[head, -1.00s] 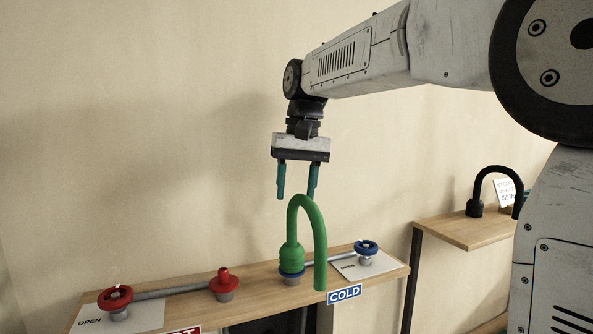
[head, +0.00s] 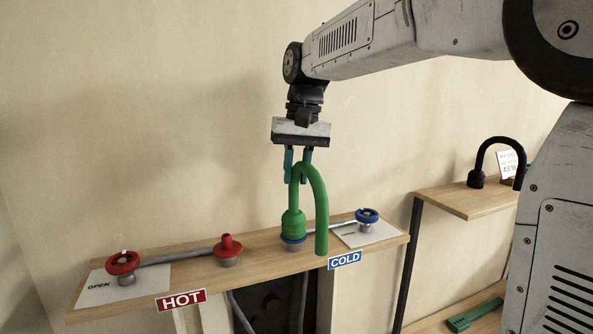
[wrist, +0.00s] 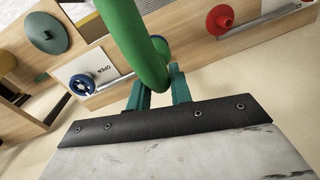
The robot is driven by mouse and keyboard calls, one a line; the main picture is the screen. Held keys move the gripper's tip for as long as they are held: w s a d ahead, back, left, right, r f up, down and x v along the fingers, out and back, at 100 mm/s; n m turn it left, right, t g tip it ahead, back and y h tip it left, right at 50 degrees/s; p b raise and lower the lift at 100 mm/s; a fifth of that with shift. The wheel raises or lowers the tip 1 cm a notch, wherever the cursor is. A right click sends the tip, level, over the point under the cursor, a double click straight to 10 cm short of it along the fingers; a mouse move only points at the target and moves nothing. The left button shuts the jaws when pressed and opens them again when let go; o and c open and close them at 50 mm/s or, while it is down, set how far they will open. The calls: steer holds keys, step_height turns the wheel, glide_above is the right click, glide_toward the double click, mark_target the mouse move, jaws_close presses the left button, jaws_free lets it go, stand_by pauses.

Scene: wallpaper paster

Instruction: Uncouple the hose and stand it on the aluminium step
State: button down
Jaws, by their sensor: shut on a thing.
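The green hose (head: 319,205) is a hooked tube with a thick collar. Its collar sits upright on the blue-ringed fitting (head: 293,240) above the COLD sign, and its free end hangs down in front of the shelf edge. My gripper (head: 298,178) comes from above and is shut on the hose near the top of its bend. In the wrist view the hose (wrist: 132,45) passes up from between the teal fingers (wrist: 159,90), which partly hide it. I cannot make out an aluminium step in either view.
A red valve wheel (head: 122,263) and red fitting (head: 228,247) stand left on the wooden shelf (head: 195,271); a blue valve wheel (head: 367,215) is close right of the hose. A black hose (head: 502,141) stands on a right-hand shelf. The wall is close behind.

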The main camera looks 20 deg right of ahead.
steer(key=shift+r, duration=0.15)
steer(key=shift+r, duration=2.1)
steer(key=shift+r, duration=2)
